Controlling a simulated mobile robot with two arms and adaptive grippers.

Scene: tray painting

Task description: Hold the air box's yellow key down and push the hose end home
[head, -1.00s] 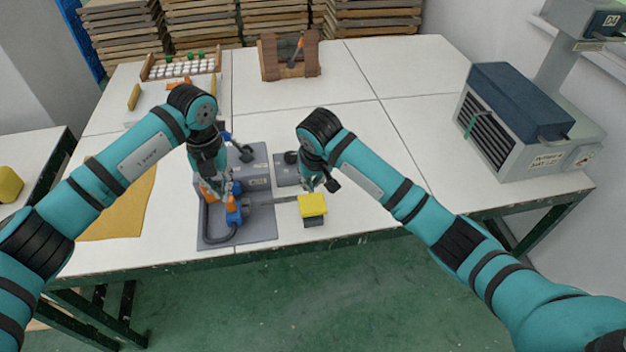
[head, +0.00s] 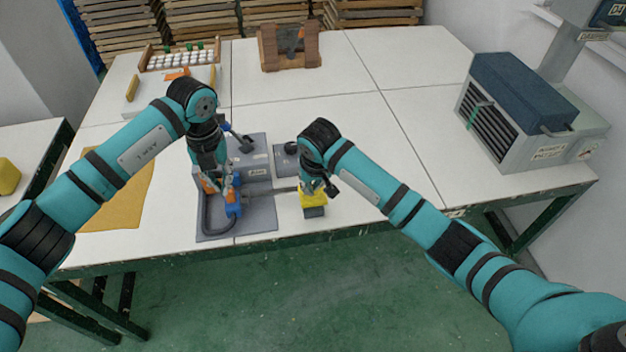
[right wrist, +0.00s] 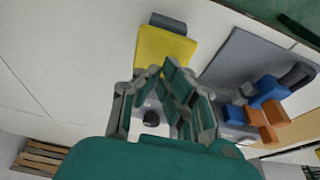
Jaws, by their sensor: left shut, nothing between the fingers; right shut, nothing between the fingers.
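The grey air box (head: 256,165) stands on the table with a grey plate (head: 262,218) in front. The yellow key (head: 314,201) sits on a small dark block to the right of that plate; it also shows in the right wrist view (right wrist: 165,52). My right gripper (head: 311,190) is shut and empty, its tips over the key's near edge; I cannot tell whether the key is pressed down. A dark hose (head: 210,222) curves over the plate to a blue and orange fitting (head: 233,207). My left gripper (head: 222,190) is shut and empty at the fitting, hiding the hose end.
A mustard cloth (head: 118,195) lies left of the plate. A wooden rack (head: 289,48) and a tray with white pieces (head: 172,62) stand at the back. A grey machine with a dark top (head: 520,115) stands at the right. The table's middle right is clear.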

